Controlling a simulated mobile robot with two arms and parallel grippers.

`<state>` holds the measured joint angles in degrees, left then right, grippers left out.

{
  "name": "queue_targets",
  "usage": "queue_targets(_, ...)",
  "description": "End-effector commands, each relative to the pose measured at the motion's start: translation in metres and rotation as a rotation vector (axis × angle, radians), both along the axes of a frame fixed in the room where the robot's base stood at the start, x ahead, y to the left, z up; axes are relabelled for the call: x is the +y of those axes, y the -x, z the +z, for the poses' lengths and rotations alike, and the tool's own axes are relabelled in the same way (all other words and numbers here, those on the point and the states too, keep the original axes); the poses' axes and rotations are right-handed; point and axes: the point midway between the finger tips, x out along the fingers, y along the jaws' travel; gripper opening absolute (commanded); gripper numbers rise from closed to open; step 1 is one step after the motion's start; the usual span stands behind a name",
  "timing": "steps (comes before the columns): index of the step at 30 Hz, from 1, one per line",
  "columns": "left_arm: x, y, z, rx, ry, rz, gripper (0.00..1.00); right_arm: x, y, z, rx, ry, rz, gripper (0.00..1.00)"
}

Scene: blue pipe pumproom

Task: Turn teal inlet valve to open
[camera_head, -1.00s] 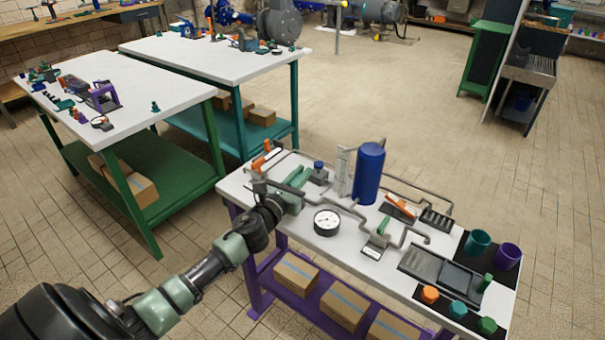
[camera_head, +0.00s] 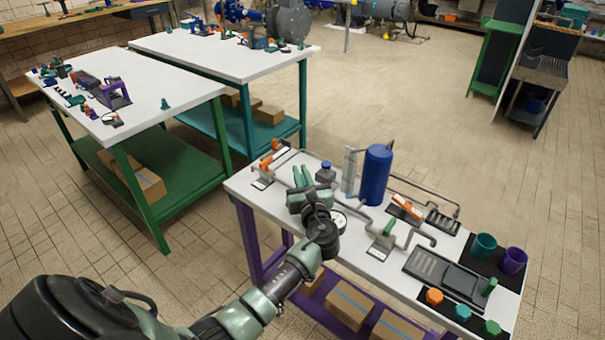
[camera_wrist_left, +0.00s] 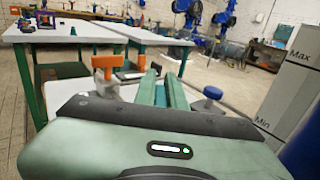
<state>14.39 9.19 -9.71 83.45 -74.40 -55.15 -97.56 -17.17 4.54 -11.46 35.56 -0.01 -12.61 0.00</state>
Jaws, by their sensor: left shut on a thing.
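My left gripper (camera_head: 303,176) is over the left part of the purple-legged bench, at the pipework between an orange-handled valve and a blue knob. Its fingers also show in the left wrist view (camera_wrist_left: 163,92), pointing forward. It is shut on the teal inlet valve's handle, which is mostly hidden between the similarly coloured fingers, so its exact angle cannot be told. The orange-handled valve (camera_head: 268,163) stands just left of the gripper; it also shows in the left wrist view (camera_wrist_left: 108,72). My right gripper is not in view.
The blue knob (camera_head: 326,168) and blue tank (camera_head: 376,176) stand close to the right. A green-handled valve (camera_head: 388,228) and another orange handle (camera_head: 406,206) lie farther right. A white gauge (camera_head: 340,220) is partly behind my wrist. Cups (camera_head: 484,246) stand at the right end.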

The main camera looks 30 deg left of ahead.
Motion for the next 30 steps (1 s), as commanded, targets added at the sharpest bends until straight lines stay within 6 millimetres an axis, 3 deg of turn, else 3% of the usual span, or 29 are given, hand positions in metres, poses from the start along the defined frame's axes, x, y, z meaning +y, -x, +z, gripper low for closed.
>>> queue_targets(19,0.0009,0.0012,-0.0010,0.002,0.001,0.048,0.00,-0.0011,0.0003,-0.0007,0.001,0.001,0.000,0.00)
queue_targets(20,0.0010,0.0012,-0.0010,0.002,0.001,0.048,0.19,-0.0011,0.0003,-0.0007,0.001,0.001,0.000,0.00)
queue_targets(21,0.0009,0.0011,-0.0010,0.002,0.001,0.048,0.30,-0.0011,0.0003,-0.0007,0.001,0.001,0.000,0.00)
queue_targets(30,0.0011,0.0010,-0.0002,0.001,0.001,0.047,0.33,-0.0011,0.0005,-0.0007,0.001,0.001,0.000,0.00)
